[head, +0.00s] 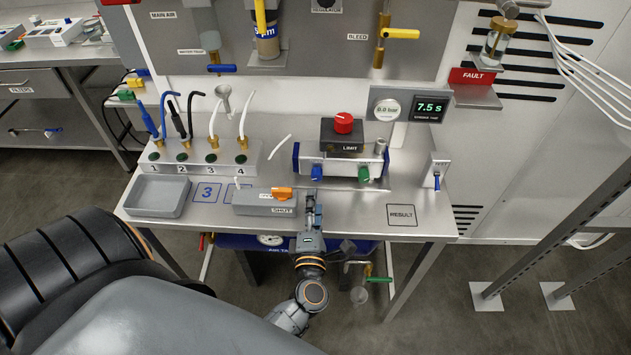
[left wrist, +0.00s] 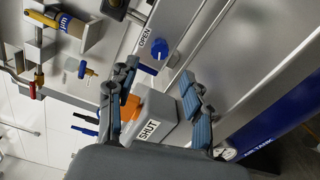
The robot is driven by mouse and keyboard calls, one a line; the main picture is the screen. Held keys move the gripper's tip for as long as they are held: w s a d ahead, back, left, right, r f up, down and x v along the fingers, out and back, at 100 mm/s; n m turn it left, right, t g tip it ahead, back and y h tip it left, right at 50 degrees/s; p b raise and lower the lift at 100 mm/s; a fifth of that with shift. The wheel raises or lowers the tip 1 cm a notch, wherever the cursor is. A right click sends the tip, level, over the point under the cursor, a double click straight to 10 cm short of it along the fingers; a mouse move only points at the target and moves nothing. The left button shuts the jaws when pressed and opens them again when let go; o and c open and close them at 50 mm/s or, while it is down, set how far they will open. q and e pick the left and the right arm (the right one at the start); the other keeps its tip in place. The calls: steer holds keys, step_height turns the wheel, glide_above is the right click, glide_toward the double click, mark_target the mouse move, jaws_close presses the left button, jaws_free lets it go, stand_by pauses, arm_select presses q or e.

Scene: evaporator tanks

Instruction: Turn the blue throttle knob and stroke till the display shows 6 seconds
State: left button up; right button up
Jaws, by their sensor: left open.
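The blue throttle knob (head: 317,172) is on the front left of the silver cylinder unit (head: 340,166). It also shows in the left wrist view (left wrist: 160,48), just beyond my fingertips and near an OPEN label. The display (head: 430,107) reads 7.5 s beside a round gauge marked 0.0 bar. My left gripper (head: 311,201) is just in front of the blue knob, pointing at it. In the left wrist view its two fingers (left wrist: 158,72) are apart with nothing visible held between them. I cannot tell from these views whether a finger touches the knob. My right gripper is not in view.
A grey box (head: 262,208) with an orange lever (head: 282,194) marked SHUT stands left of my gripper. A green knob (head: 364,174) is right of the blue one. A red knob (head: 344,122) tops the LIMIT block. The bench around the RESULT square (head: 402,215) is clear.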

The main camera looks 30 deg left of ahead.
arm_select(q)
steer(key=shift+v, duration=1.75)
